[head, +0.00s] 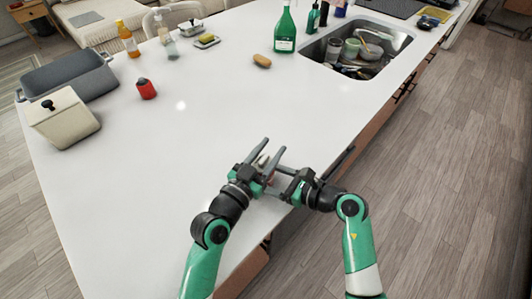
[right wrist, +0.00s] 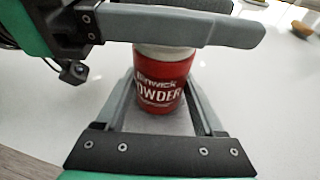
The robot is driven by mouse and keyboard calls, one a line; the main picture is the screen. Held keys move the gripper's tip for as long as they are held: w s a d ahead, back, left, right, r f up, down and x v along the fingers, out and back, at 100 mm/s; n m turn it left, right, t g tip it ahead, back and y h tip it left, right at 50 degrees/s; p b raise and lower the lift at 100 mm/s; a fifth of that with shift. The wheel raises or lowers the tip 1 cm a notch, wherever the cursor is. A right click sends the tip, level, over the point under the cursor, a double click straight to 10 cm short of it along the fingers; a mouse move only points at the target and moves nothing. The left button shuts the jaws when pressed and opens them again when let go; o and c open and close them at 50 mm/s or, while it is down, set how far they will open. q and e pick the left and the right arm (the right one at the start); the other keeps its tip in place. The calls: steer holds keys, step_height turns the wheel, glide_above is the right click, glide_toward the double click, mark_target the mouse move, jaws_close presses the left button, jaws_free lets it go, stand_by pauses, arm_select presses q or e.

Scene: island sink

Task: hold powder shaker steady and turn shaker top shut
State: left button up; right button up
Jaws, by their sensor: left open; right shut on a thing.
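The powder shaker (right wrist: 163,80) is a red can with white "POWDER" lettering and a pale upper part, standing upright on the white counter in the right wrist view. My right gripper (right wrist: 163,92) is shut around its body, one finger on each side. My left gripper (head: 273,149) is open at the height of the shaker's top. In the right wrist view its grey fingers (right wrist: 185,24) cross just above the red body, and the shaker top is mostly hidden behind them. In the head view the grippers meet near the counter's front edge and largely hide the shaker.
A red item (head: 146,89), a cream lidded canister (head: 65,120) and a grey tub (head: 75,78) stand at left. A brown oval item (head: 262,61), a green bottle (head: 285,30) and a sink (head: 395,40) with dishes are farther back. The middle counter is clear.

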arm_select(q)
steer(key=v, duration=1.2)
steer(key=c, duration=0.3)
steer(key=shift+w+a+f+m, duration=0.1)
steer(key=shift+f+m, duration=0.05)
steer(key=shift+m, duration=0.35)
steer(key=shift+c, duration=1.3)
steer(key=a+m+y, duration=0.1)
steer(key=w+a+m+t+y, duration=0.1)
steer(key=a+y, duration=0.1)
steer(key=shift+a+m, duration=0.25)
steer(key=shift+m, duration=0.15)
jaws_close()
steer(key=s+d+m+t+y, duration=0.1)
steer(key=s+d+m, duration=0.8)
steer(key=s+m, duration=0.15)
steer(key=w, duration=1.2)
steer(key=shift+m, duration=0.45)
